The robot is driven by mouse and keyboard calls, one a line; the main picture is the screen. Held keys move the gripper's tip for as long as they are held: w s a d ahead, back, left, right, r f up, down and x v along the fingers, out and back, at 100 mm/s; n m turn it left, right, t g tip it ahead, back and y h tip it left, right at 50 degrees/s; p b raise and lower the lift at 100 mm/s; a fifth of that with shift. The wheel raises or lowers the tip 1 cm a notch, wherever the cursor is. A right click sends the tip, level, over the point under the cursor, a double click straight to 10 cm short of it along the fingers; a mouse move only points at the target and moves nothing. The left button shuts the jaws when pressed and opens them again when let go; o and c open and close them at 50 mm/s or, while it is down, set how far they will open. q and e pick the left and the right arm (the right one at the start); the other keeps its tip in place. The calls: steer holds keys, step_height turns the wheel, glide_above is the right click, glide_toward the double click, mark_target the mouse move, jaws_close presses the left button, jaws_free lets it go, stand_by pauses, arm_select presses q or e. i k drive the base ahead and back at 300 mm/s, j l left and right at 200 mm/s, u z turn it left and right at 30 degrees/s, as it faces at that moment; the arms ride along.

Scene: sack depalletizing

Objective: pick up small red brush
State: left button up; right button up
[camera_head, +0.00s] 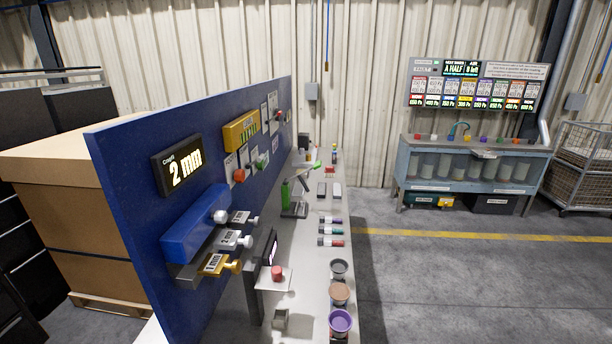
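No object is clearly recognisable as a small red brush at this size. A small red item (329,169) lies toward the far end of the long light-topped bench (312,262). A short cylinder with a red end (331,243) lies nearer, beside similar teal and purple ones (330,220). I cannot tell whether either is the brush. A red knob-like piece (277,273) sits on a white plate near the front. Neither of my grippers is in view.
A tall blue panel (130,200) runs along the bench's left side. Several cups, including a purple one (340,321), line the front right edge. The grey floor (450,290) right of the bench is clear. A blue-grey cabinet (470,165) and wire cage (580,165) stand behind.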

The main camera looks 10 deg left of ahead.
mark_target(328, 170)
steer(key=l+u, duration=0.15)
steer(key=l, duration=1.1)
steer(key=i+l+u, duration=0.1)
steer(key=l, duration=0.2)
steer(key=i+l, duration=0.2)
steer(key=i+l+u, duration=0.15)
steer(key=l, duration=0.2)
steer(key=i+l+u, duration=0.1)
steer(key=l, duration=0.2)
steer(key=i+l+u, duration=0.15)
steer(key=i+l, duration=0.2)
steer(key=i+l+u, duration=0.1)
steer(key=i+l, duration=0.2)
steer(key=l, duration=0.3)
steer(key=i+l+u, duration=0.1)
steer(key=i+l, duration=0.2)
steer(key=i+l+u, duration=0.15)
steer(key=i+l, duration=0.15)
steer(key=l, duration=0.15)
steer(key=i+l+u, duration=0.1)
steer(key=i+l, duration=0.35)
steer(key=i+l+u, duration=0.15)
steer(key=i+l, duration=0.3)
steer(key=i+l+u, duration=0.1)
steer(key=i+l, duration=0.3)
steer(key=l, duration=0.2)
